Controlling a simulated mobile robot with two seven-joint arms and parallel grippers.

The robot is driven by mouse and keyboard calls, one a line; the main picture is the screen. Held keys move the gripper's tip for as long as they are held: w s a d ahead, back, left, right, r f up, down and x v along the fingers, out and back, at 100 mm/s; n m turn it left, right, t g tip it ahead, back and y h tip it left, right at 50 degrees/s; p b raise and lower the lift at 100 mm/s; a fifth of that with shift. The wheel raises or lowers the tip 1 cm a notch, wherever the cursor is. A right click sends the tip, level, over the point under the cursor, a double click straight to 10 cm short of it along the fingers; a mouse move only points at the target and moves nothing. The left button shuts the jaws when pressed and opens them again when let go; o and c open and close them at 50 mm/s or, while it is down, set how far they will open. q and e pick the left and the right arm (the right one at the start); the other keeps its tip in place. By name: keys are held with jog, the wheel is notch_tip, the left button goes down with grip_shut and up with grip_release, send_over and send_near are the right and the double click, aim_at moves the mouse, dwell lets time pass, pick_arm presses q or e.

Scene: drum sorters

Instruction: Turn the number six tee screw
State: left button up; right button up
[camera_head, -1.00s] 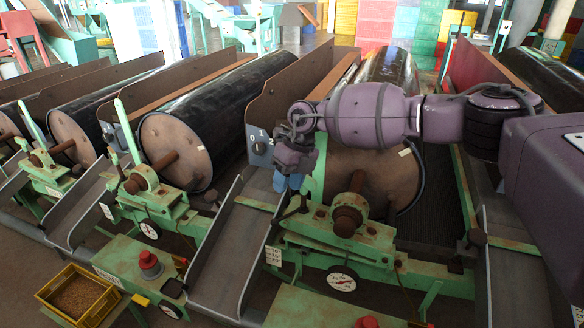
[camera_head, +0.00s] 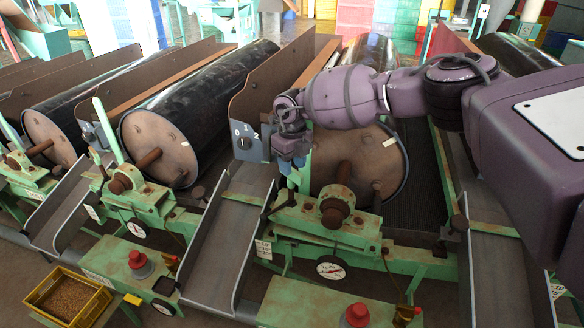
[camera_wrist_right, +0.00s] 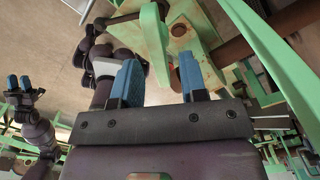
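My right gripper (camera_head: 291,160) reaches down from the right in the head view, beside the left edge of the middle drum (camera_head: 345,165). In the right wrist view its two blue fingers (camera_wrist_right: 160,85) stand apart with nothing clamped between them. A dark tee-shaped screw (camera_head: 287,200) stands below the gripper on the green frame, apart from it. A similar tee screw (camera_head: 460,223) stands further right. No number six is readable, so I cannot tell which screw is it. My left gripper (camera_wrist_right: 20,83) shows small at the left of the right wrist view; its opening is unclear.
A green upright lever (camera_head: 306,172) and a rusty shaft (camera_head: 336,203) are close to the right gripper. Metal chutes (camera_head: 226,235), a round gauge (camera_head: 331,269) and a red button (camera_head: 357,314) lie lower down.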

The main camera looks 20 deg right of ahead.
jog(key=shift+f, duration=1.1)
jog(key=shift+c, duration=0.4)
grip_shut()
